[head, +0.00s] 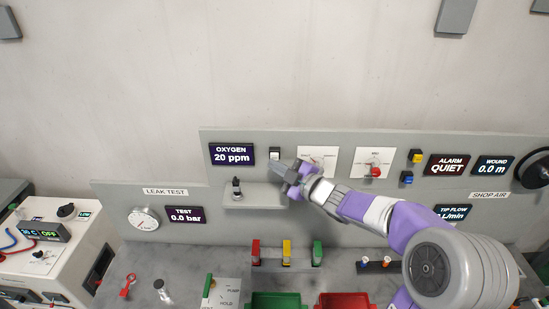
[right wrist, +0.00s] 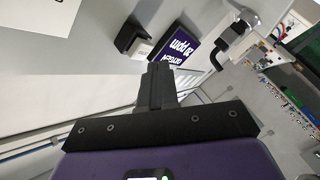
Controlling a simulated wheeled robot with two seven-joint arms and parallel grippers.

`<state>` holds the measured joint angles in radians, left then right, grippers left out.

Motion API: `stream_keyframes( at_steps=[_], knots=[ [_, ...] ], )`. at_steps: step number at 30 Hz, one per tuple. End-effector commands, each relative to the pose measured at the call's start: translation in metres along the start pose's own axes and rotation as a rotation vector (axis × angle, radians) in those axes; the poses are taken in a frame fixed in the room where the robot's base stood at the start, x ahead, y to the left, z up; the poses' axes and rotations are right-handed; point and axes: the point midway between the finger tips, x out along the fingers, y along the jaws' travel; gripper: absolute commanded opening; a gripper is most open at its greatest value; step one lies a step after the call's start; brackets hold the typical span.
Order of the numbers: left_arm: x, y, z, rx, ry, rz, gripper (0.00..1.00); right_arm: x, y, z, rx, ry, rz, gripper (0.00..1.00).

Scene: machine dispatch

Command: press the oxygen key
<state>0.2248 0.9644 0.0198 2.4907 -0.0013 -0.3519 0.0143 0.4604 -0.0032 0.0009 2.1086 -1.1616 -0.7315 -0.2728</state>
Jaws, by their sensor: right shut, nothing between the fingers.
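The oxygen display (head: 232,154) reads "OXYGEN 20 ppm" on the grey wall panel. Just right of it is a small black and white key (head: 274,153). In the right wrist view the key (right wrist: 140,46) stands out from the panel beside the purple-lit oxygen display (right wrist: 176,48). My left gripper is not in view.
A small grey shelf (head: 241,206) with a black fitting (head: 236,187) is below the display. White plates, one with a red knob (head: 375,172), are to the right. Yellow (head: 416,156) and blue (head: 406,178) buttons are further right. Green (head: 277,302) and red bins (head: 343,300) stand below.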

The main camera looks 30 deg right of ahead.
Motion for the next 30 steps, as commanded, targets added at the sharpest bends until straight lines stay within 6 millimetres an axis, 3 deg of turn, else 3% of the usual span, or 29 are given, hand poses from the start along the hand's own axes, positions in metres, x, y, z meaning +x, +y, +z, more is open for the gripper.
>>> stream_keyframes(
  at_steps=[30],
  knots=[
    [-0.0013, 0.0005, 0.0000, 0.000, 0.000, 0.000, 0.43, 0.0088, 0.0061, 0.0065, 0.001, 0.000, -0.001, 0.00]
  ],
)
